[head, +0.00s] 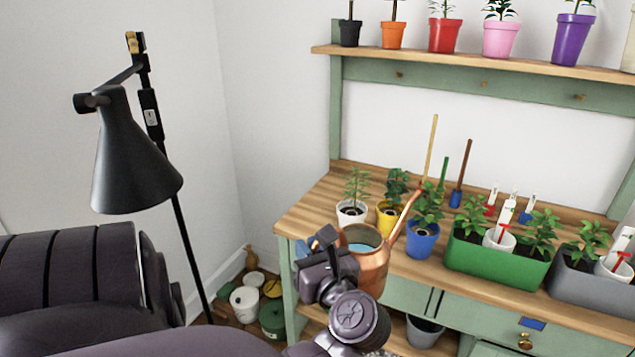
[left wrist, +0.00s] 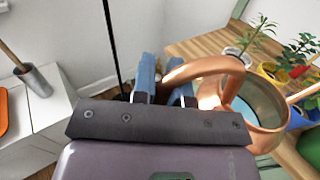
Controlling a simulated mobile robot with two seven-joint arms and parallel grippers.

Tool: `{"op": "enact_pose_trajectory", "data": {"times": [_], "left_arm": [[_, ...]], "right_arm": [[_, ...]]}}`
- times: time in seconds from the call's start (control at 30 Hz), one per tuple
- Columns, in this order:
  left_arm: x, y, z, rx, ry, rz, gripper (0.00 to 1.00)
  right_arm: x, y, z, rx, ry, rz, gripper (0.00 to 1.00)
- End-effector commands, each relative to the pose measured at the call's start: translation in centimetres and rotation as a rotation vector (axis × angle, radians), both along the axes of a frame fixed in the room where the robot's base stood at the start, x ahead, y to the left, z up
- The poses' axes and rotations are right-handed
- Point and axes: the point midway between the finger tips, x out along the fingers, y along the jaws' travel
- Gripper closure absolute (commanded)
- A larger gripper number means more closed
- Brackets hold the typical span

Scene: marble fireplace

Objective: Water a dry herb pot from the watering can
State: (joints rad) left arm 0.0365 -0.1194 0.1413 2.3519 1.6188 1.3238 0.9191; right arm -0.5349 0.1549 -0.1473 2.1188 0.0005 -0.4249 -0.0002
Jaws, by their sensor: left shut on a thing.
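The copper watering can (head: 370,268) is roughly upright in front of the bench's near left edge, with water visible in its open top. It also shows in the left wrist view (left wrist: 263,128). My left gripper (head: 318,247) is shut on its handle; blue-padded fingers (left wrist: 166,86) sit either side of the handle. Behind the can on the bench stand herbs in a white pot (head: 351,213), a yellow pot (head: 386,221) and a blue pot (head: 421,243). The spout points up toward the blue pot in the head view. I cannot tell which soil is dry. My right gripper is not in view.
The wooden bench (head: 313,207) also holds a green planter (head: 490,265) and a grey planter (head: 585,290). Several tools stand behind the pots. A shelf (head: 470,62) with potted plants hangs above. A black floor lamp (head: 130,165) stands at left. Pots (head: 245,300) lie on the floor.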

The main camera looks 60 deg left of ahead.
Motion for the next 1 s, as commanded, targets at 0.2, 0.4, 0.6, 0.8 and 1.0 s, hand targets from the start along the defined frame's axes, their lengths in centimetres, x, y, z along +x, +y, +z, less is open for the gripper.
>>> {"op": "enact_pose_trajectory", "data": {"times": [0.2, 0.4, 0.6, 0.8, 1.0], "left_arm": [[0.1, 0.0, -1.7, 0.003, 0.002, -0.002, 1.00], [0.1, 0.0, -1.0, 0.002, 0.010, -0.003, 1.00], [0.3, 0.0, 0.3, -0.007, 0.076, -0.003, 1.00], [0.8, 0.1, 1.5, -0.015, 0.150, -0.003, 1.00], [1.6, 0.2, 2.6, -0.024, 0.228, -0.003, 1.00]], "right_arm": [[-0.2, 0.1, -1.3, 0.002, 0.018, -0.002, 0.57], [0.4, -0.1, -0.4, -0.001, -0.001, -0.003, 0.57], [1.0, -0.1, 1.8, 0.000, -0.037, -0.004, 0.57], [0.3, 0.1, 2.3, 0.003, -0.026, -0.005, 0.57], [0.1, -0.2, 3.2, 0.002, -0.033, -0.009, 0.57]]}}
